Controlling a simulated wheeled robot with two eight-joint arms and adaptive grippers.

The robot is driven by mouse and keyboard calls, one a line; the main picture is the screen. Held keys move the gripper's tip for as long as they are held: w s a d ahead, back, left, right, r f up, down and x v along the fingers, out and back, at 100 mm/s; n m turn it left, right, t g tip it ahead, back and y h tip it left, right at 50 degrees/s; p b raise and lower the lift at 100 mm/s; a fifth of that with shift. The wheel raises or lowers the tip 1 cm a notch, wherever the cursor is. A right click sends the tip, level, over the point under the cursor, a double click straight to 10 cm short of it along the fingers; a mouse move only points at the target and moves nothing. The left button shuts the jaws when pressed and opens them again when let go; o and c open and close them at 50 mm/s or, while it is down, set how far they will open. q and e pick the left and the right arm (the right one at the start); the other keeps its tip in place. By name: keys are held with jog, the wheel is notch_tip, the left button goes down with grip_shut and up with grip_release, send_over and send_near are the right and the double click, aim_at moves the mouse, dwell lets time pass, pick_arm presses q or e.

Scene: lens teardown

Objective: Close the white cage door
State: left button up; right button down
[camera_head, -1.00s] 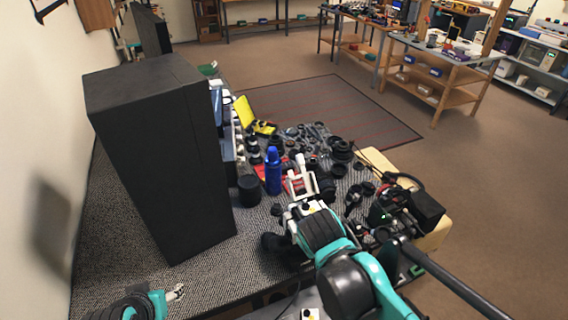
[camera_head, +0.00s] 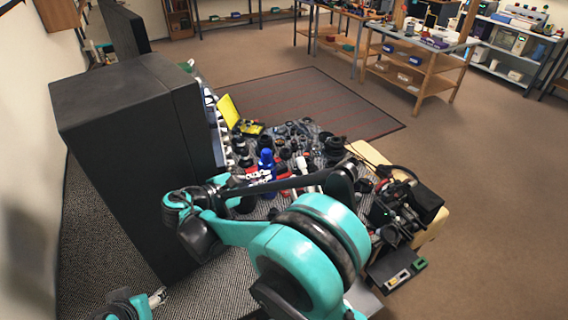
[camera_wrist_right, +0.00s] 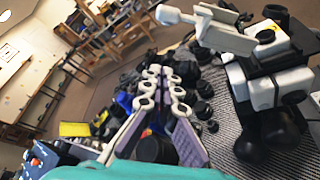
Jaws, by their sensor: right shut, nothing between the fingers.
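A white plate-like part (camera_wrist_right: 222,38) shows at upper right in the right wrist view, beside a black and white unit (camera_wrist_right: 278,85). I cannot tell whether this is the white cage door. My right gripper (camera_wrist_right: 163,73) is shut and empty in the right wrist view, its pale fingers left of the white part and apart from it in the picture. In the head view my right arm hides much of the worktop's front. My left gripper (camera_head: 158,298) is at the lower left edge, small and partly cut off; its opening is unclear.
A tall black cabinet (camera_head: 120,170) stands at left. A blue bottle (camera_head: 266,160), an open yellow case (camera_head: 228,111) and several dark lens parts crowd the worktop. Black equipment (camera_head: 405,205) sits at right.

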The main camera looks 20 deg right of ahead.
aim_at(307, 179)
jog(key=b+x, duration=0.3)
jog(key=x, duration=0.7)
jog(key=s+r, duration=0.2)
jog(key=r, duration=0.1)
jog(key=shift+s+b, duration=0.3)
jog(key=shift+b, duration=0.05)
jog(key=shift+d+r, duration=0.15)
